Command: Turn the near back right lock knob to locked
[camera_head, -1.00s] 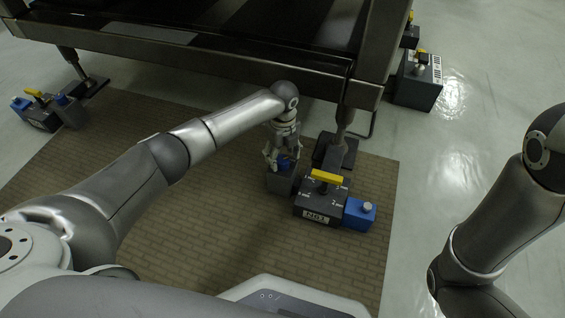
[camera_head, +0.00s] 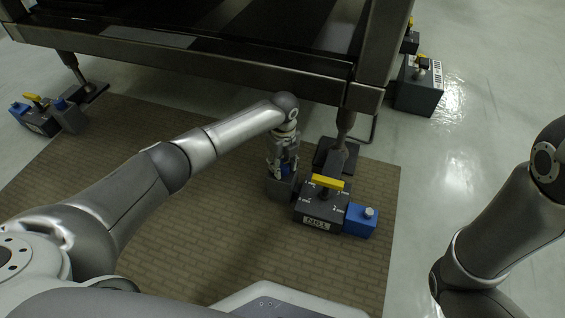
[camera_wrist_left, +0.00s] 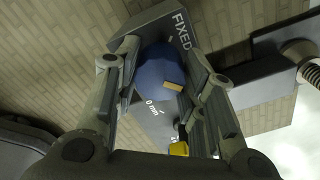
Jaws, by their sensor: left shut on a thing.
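The near lock unit (camera_head: 320,208) is a dark box labelled NB1 with a yellow handle (camera_head: 328,182) on top. A blue block with a pale round button (camera_head: 360,218) is on its right side. On its left is a grey block (camera_head: 281,188) with a blue knob, which my left gripper (camera_head: 284,165) mostly covers from above. In the left wrist view the blue round knob (camera_wrist_left: 160,75) with a tan mark sits between the two fingers of my left gripper (camera_wrist_left: 163,85), which is shut on it. "FIXED" and "0 mm" are printed beside it. My right gripper is out of view.
A dark table frame (camera_head: 200,65) stands over the units, its leg (camera_head: 346,125) close behind the near one. A similar unit (camera_head: 42,115) stands far left, another (camera_head: 418,85) at back right. The brown brick-patterned mat (camera_head: 190,230) is clear in front.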

